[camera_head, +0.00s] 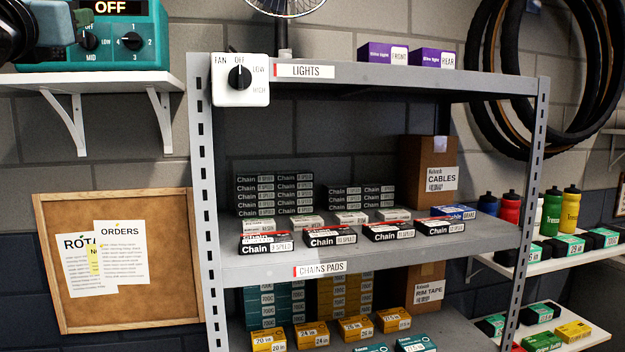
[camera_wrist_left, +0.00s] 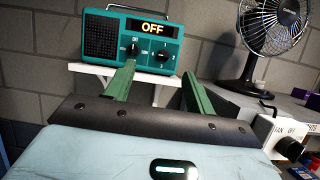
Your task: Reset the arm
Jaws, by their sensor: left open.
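My left gripper (camera_head: 62,30) is at the upper left of the head view, in front of the teal radio (camera_head: 150,45). In the left wrist view its two green fingers (camera_wrist_left: 158,72) are spread apart with nothing seen between them. The radio (camera_wrist_left: 100,42) stands on a white shelf beyond the fingers, and its display reads OFF. The left finger overlaps the area just below the radio's left knob (camera_wrist_left: 133,50); I cannot tell whether it touches. My right gripper is in neither view.
A grey shelf rack (camera_head: 205,200) holds chain boxes and other cartons. A fan switch (camera_head: 239,80) is on its upper left corner, and a fan (camera_wrist_left: 268,30) stands on top. A white wall shelf (camera_head: 95,82) carries the radio. A corkboard (camera_head: 60,300) hangs below.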

